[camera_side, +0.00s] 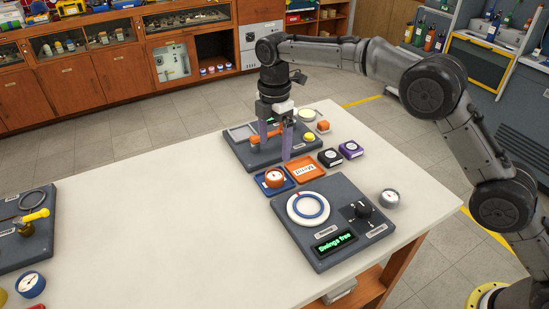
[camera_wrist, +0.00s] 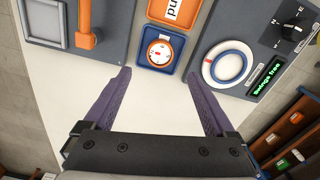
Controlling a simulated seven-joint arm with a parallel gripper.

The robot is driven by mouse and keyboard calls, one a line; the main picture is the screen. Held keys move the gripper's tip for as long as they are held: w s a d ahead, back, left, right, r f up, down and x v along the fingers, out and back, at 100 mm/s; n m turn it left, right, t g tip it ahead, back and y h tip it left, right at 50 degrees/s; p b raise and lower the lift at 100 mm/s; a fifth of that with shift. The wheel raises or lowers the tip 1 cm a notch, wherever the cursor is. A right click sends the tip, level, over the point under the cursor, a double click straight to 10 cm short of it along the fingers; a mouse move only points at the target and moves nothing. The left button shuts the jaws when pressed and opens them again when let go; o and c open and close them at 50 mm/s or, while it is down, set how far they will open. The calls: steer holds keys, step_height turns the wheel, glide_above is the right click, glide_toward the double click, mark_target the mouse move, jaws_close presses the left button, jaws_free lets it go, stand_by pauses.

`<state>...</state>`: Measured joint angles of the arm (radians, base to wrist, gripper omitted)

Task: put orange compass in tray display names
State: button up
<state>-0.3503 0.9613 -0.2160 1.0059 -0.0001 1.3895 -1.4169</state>
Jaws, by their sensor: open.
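The orange compass (camera_side: 274,178) has a white dial face with a red mark. It rests on a small blue tray (camera_side: 289,186); both also show in the wrist view, the compass (camera_wrist: 160,52) just beyond the fingertips and the blue tray (camera_wrist: 180,67) beneath it. An orange tray (camera_side: 305,168) with a white label lies beside it; in the wrist view the label is cut off, showing "nd". A green display (camera_side: 335,242) on a dark panel reads "Swings free". My gripper (camera_side: 275,152) is open and empty, pointing down with purple fingers apart, above the table near the compass.
The dark panel (camera_side: 305,257) carries a white ring dial (camera_side: 308,208) and a black knob (camera_side: 361,209). Behind the gripper stands another panel with an orange handle. Black (camera_side: 330,158) and purple (camera_side: 351,149) items and a grey round gauge (camera_side: 389,198) sit nearby. The table's middle is clear.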

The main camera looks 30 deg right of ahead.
step_height(320, 180, up, 3)
steer(key=shift+f, duration=0.1)
steer(key=s+d+r+m+t, duration=0.3)
steer(key=s+d+r+m, duration=0.7)
steer(key=s+d+r, duration=0.5)
steer(key=s+d+f+m+t, duration=0.1)
steer(key=s+f+m, duration=0.3)
steer(key=s, duration=0.8)
steer(key=s+d+f+m+t, duration=0.1)
steer(key=s+d+f+m, duration=0.3)
steer(key=s, duration=0.8)
steer(key=shift+f+m+t, duration=0.2)
steer(key=shift+m+t, duration=0.1)
steer(key=shift+m, duration=0.8)
steer(key=shift+d, duration=0.1)
